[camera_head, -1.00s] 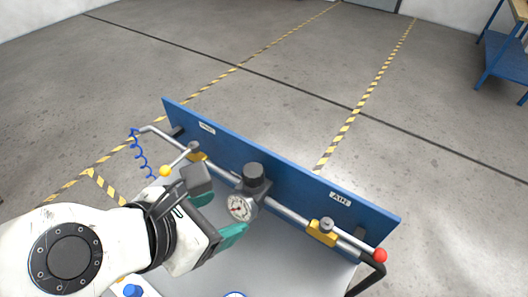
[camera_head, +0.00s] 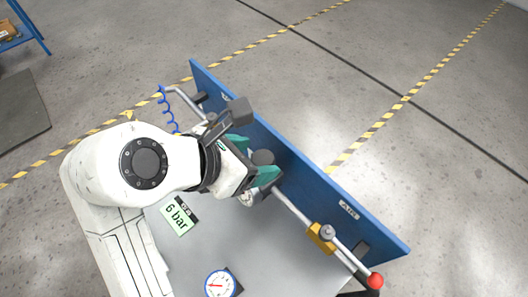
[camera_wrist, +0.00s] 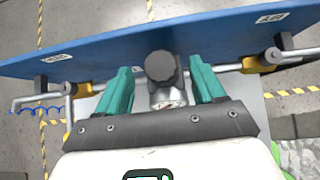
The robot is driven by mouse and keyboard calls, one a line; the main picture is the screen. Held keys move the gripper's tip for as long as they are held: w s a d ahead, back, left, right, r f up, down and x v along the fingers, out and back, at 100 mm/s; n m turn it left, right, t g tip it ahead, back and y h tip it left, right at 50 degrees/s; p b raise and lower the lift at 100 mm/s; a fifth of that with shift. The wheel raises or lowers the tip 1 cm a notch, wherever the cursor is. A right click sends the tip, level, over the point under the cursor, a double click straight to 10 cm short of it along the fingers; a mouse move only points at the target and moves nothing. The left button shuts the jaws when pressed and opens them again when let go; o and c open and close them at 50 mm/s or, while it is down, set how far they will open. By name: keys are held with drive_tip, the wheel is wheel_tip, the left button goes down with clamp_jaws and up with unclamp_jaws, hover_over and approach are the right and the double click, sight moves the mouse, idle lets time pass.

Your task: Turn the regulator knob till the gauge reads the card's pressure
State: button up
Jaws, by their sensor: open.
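The dark grey regulator knob (camera_head: 262,157) stands on the pipe in front of the blue panel. In the wrist view the knob (camera_wrist: 160,67) appears between the teal fingertips, with a gap on both sides. My gripper (camera_head: 253,160) is open and empty around the knob's area; it also shows in the wrist view (camera_wrist: 161,72). A green-white card (camera_head: 180,215) reading "6 bar" lies on the grey bench top.
A blue-rimmed round dial (camera_head: 220,284) lies at the front of the bench. A yellow valve (camera_head: 321,236) and red ball handle (camera_head: 375,281) are to the right on the pipe. The blue panel (camera_head: 310,180) stands close behind. A blue coiled hose (camera_head: 168,112) hangs at left.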

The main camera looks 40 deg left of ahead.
sight(263, 158)
drive_tip(key=shift+x, duration=1.9)
drive_tip(key=shift+c, duration=0.3)
drive_tip(key=shift+r, duration=0.1)
drive_tip(key=c, duration=0.9)
